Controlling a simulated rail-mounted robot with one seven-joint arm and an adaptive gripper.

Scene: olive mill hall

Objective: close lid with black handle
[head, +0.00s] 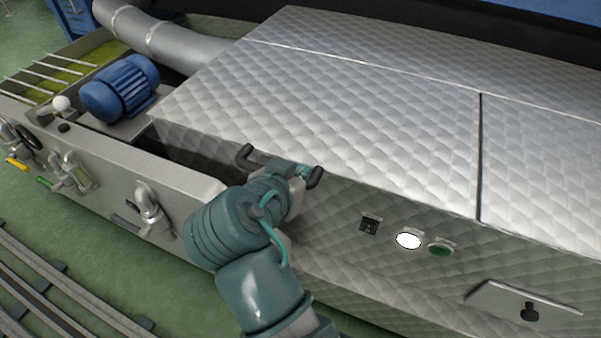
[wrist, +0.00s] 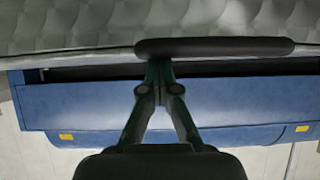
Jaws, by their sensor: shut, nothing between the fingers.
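The lid (head: 330,105) is a quilted metal panel on the long machine; I cannot tell how far open it stands. Its black handle (head: 246,153) is a dark bar at the front edge, partly hidden behind my gripper (head: 284,167). In the wrist view the handle (wrist: 215,47) runs across the top, along the edge of the quilted lid (wrist: 200,18). My gripper (wrist: 158,72) is shut and empty, with its fingertips at or just under the handle, left of its middle. I cannot tell whether they touch it.
A second quilted panel (head: 540,150) lies to the right. A blue motor (head: 122,88) and valves stand left. A blue body (wrist: 230,105) lies beyond my fingers.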

